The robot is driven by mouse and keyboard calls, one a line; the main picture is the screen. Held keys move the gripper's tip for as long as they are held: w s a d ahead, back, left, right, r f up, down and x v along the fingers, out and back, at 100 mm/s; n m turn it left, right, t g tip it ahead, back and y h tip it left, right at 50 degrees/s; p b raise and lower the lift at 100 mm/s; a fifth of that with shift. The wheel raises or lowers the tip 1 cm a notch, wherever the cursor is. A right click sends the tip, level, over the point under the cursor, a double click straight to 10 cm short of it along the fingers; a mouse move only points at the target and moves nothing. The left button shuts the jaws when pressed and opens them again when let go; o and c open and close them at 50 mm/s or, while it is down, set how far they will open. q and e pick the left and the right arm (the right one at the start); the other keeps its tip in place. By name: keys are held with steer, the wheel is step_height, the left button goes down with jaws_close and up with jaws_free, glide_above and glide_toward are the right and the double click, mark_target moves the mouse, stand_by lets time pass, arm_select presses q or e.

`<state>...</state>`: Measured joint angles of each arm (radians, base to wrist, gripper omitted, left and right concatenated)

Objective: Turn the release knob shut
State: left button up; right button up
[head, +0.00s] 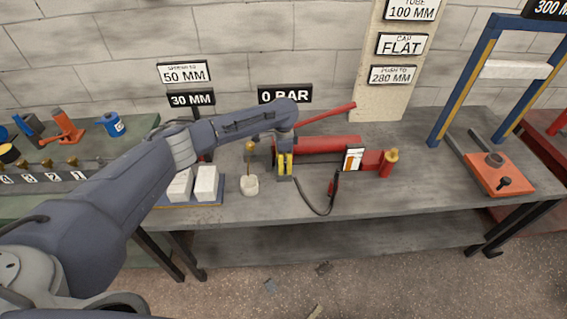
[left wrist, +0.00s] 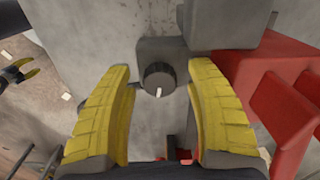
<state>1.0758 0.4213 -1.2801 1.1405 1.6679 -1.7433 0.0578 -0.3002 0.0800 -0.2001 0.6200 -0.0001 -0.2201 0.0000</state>
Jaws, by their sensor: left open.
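The release knob (left wrist: 157,76) is a dark round knob with a white pointer mark, on a grey block (left wrist: 162,48) of the red pump (head: 330,145). In the left wrist view the pointer aims down in the picture. My left gripper (left wrist: 158,115) is open, its yellow fingers on either side of the knob with a visible gap to each. In the head view my left gripper (head: 285,172) is at the pump's left end and hides the knob. A small yellow-tipped gripper (left wrist: 20,72), apparently my right one, shows at the wrist view's left edge.
A red lever (head: 327,115) rises above the pump. A black hose (head: 318,205) loops in front of it. A sign (head: 285,95) reads 0 BAR.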

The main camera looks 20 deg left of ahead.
arm_select(q)
steer(key=shift+c, duration=0.2)
jaws_close()
stand_by(0.3)
